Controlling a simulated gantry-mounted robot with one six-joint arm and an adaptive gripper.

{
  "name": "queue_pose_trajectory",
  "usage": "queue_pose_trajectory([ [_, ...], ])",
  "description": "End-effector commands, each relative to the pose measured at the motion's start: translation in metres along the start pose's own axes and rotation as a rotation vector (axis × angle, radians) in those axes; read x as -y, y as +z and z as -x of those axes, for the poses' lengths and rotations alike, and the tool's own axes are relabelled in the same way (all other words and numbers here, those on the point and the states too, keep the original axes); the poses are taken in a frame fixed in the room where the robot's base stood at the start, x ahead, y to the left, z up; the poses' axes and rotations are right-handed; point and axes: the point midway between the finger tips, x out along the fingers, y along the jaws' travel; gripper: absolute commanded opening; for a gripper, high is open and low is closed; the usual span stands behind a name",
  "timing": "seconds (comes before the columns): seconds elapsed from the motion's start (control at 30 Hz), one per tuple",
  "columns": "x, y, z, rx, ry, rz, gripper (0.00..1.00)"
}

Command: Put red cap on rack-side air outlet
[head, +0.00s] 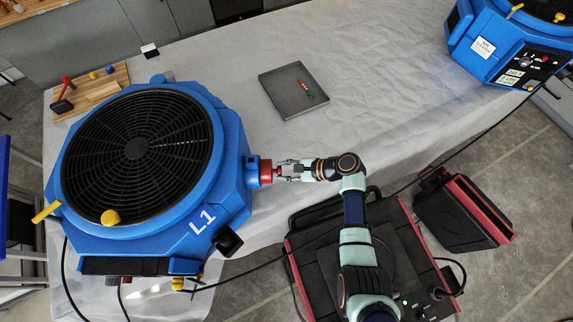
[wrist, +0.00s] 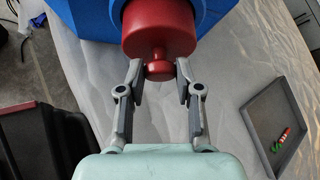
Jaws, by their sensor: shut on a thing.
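The red cap (head: 266,172) is at the mouth of the blue outlet (head: 253,170) on the right side of the blue air machine marked L1 (head: 233,195). In the wrist view the red cap (wrist: 158,28) fills the top middle, its wide body against the blue outlet, with its knob toward me. I cannot tell how deep it sits on the outlet. My gripper (head: 284,171) is shut on the cap's knob, and its fingers (wrist: 159,72) lie on both sides of the knob in the wrist view.
A grey tray (head: 272,92) with a small red and green item lies on the covered table. A wooden board (head: 115,79) with small tools lies behind the machine. A second blue machine (head: 505,45) is at the top right. A black cable crosses below my arm.

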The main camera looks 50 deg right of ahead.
Motion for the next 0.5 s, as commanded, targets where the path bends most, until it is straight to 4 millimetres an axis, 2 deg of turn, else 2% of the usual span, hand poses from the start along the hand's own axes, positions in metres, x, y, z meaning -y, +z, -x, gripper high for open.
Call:
queue_pose_trajectory([
  [0.5, -0.0004, 0.0078, -0.0106, 0.000, 0.000, 0.000, 0.06],
])
